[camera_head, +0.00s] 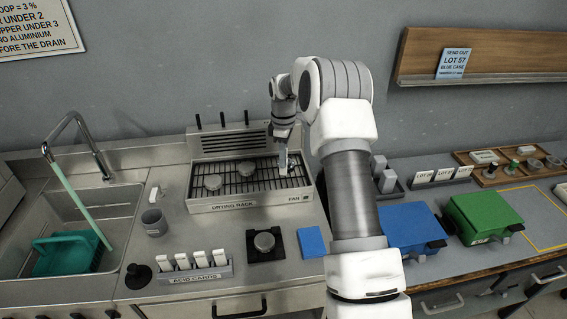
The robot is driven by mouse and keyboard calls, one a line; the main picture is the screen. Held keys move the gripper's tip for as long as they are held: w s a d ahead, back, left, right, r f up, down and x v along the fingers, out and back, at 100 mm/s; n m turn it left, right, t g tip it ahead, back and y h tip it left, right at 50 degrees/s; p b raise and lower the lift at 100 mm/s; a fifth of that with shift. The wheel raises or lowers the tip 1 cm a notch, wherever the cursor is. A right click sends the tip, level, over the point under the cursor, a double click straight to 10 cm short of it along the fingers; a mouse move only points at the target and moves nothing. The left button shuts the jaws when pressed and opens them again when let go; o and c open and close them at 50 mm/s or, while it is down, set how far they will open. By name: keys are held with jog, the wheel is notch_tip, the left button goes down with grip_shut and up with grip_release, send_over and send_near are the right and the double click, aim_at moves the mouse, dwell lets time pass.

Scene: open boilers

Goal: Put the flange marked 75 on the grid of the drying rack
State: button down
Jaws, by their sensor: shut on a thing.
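The drying rack (222,205) stands on the steel counter against the wall, with a dark wire grid on top. Another round grey piece (264,241) sits on a black square in front of the rack. My gripper (283,168) points down over the right part of the grid. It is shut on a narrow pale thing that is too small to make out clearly. I cannot tell whether it touches the grid. No mark 75 is readable.
A sink (125,205) with a teal basket (68,253) is at the left. A grey cup (154,222), acid cards (183,261) and a blue pad (311,242) stand around the rack. Blue (408,228) and green (484,214) boxes are at the right. Upright pegs rise behind the rack.

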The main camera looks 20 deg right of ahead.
jog(key=shift+f, duration=1.2)
jog(key=shift+f, duration=0.2)
jog(key=c, duration=0.9)
grip_release()
jog(key=shift+r, duration=0.1)
